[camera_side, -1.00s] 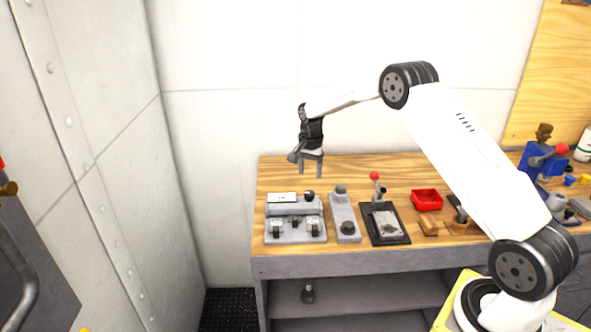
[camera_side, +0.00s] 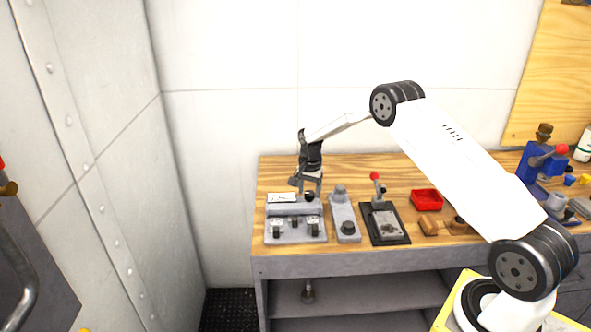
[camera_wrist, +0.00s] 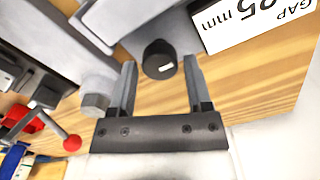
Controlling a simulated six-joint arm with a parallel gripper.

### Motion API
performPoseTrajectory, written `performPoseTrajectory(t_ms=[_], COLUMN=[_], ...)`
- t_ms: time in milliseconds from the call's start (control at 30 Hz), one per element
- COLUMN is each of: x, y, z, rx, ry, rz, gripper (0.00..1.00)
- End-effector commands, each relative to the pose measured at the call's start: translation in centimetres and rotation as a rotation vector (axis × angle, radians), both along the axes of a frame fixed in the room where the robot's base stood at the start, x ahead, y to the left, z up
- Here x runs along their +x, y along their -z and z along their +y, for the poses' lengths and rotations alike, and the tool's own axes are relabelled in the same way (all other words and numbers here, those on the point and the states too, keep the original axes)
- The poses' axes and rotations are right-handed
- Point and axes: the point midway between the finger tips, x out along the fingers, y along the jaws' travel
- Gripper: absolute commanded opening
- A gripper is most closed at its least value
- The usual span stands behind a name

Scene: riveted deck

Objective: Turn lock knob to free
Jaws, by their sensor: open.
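The lock knob looks to be the black round knob (camera_wrist: 159,60) with a small white mark, on the grey fixture. In the side view this knob (camera_side: 309,196) sits at the upper right of the fixture (camera_side: 283,237), beside a white label. My gripper (camera_side: 311,192) is just above it, pointing down. In the wrist view my gripper (camera_wrist: 162,85) is open, with one finger on each side of the knob in the picture. The knob is near the fingertips, and I cannot tell whether they touch it.
A label reading "GAP" and "mm" (camera_wrist: 250,22) is close to the right finger. A grey block with a hex post (camera_side: 340,190) stands right of the fixture. A red-ball lever (camera_side: 375,176) on a black plate and a red tray (camera_side: 427,200) stand further right.

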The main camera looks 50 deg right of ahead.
Motion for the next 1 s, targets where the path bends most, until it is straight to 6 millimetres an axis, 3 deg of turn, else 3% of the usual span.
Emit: performPoseTrajectory(t_ms=[367, 567, 600, 1000], x=[-0.01, -0.01, -0.02, -0.02], y=[0.55, 0.54, 0.54, 0.53], z=[0.0, 0.01, 0.0, 0.01], rx=[0.0, 0.0, 0.0, 0.001], ry=[0.0, 0.0, 0.0, -0.05], rz=[0.0, 0.0, 0.0, 0.001], gripper=[0.64, 0.03, 0.0, 0.0])
